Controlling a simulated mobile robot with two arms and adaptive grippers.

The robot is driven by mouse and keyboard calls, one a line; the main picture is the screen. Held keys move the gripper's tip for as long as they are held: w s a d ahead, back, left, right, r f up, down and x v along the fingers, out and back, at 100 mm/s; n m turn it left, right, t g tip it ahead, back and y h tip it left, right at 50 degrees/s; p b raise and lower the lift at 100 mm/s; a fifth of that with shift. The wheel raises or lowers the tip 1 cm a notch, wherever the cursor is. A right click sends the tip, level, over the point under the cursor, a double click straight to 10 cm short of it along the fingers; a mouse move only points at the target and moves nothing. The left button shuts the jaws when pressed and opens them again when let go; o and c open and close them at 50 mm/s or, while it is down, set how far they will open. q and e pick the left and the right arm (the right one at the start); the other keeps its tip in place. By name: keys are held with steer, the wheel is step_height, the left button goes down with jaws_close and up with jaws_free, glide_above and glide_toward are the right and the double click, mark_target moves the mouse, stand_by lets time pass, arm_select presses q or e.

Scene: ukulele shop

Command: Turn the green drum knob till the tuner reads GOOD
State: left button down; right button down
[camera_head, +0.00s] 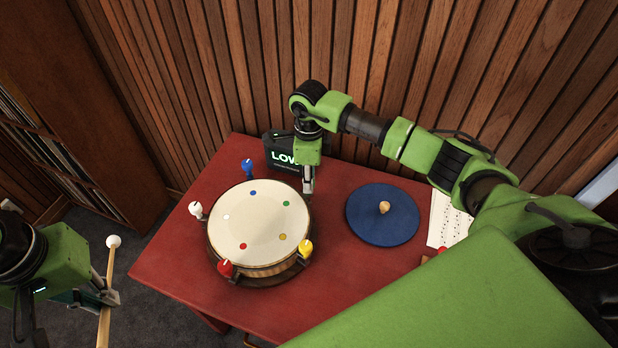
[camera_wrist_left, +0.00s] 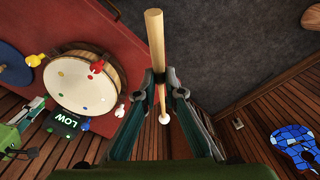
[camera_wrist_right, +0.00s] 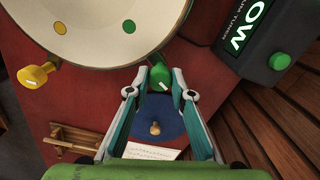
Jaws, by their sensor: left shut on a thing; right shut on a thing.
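The drum (camera_head: 262,215) sits on the red table with coloured dots on its cream head and matching knobs around its rim. The green knob (camera_wrist_right: 158,76) sits at the rim between the fingertips of my right gripper (camera_wrist_right: 160,82), which is shut on it; in the head view the gripper (camera_head: 308,185) hides this knob. The black tuner (camera_head: 282,152) stands behind the drum and reads LOW; its last letters are partly hidden by my right arm in the head view. My left gripper (camera_wrist_left: 165,85) is shut on a wooden drumstick (camera_wrist_left: 155,45) with a white tip, held off the table's left side.
Blue (camera_head: 248,168), white (camera_head: 196,209), red (camera_head: 226,268) and yellow (camera_head: 305,248) knobs ring the drum. A round blue mat (camera_head: 362,232) with a wooden peg (camera_head: 384,207) lies right, beside sheet music (camera_head: 446,222). The slatted wall is close behind the table.

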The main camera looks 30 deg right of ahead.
arm_select(q)
steer(key=shift+f, duration=0.15)
steer(key=shift+f+b, duration=0.65)
steer(key=shift+b, duration=0.1)
arm_select(e)
steer(key=shift+w+m, duration=0.1)
steer(key=shift+m, duration=1.3)
arm_select(q)
steer(key=shift+f+b, duration=0.55)
steer(key=shift+b, duration=0.05)
arm_select(e)
steer(key=shift+m, duration=1.5)
steer(key=shift+r, duration=0.1)
steer(key=c, duration=1.8)
jaws_free()
step_height(320, 180, up, 12)
arm_select(q)
steer(key=shift+s+f, duration=0.1)
